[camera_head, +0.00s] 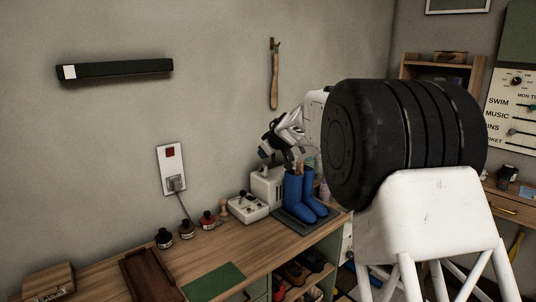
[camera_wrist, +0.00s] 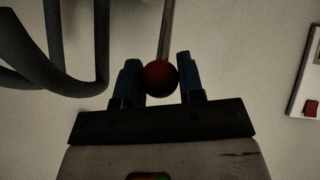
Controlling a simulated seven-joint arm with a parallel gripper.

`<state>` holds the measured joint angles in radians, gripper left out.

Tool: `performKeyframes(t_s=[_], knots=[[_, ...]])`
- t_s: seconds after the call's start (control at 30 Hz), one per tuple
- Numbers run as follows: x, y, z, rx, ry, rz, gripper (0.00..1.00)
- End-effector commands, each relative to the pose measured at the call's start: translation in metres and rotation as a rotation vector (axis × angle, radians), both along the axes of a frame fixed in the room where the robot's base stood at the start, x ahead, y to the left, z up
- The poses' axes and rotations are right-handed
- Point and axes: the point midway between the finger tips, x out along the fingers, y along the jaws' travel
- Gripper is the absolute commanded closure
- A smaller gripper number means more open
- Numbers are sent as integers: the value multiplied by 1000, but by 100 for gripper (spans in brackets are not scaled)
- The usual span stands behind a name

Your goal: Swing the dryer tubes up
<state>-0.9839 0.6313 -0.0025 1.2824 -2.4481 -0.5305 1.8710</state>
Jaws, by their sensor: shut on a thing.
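My gripper (camera_head: 267,150) is above the back of the bench, in front of the wall. In the wrist view its two blue fingers (camera_wrist: 158,82) are on either side of a dark red ball knob (camera_wrist: 160,76), shut on it. A thin grey rod (camera_wrist: 166,30) runs from the knob to the top of the picture. Dark curved tubes (camera_wrist: 75,55), seemingly the dryer tubes, fill the upper left of the wrist view, apart from the fingers. In the head view a white boxy unit (camera_head: 265,187) stands below my gripper; the tubes are hard to make out there.
Blue boots (camera_head: 300,194) stand on a dark tray (camera_head: 292,222) beside the white unit. A wall socket (camera_head: 172,168) has a plugged cord. A wooden-handled tool (camera_head: 274,80) hangs above.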

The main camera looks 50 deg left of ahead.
Motion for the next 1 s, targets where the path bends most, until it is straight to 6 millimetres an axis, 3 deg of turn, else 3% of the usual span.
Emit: performKeyframes(t_s=[1.0], knots=[[0,23,9,-214,-1,0,100]])
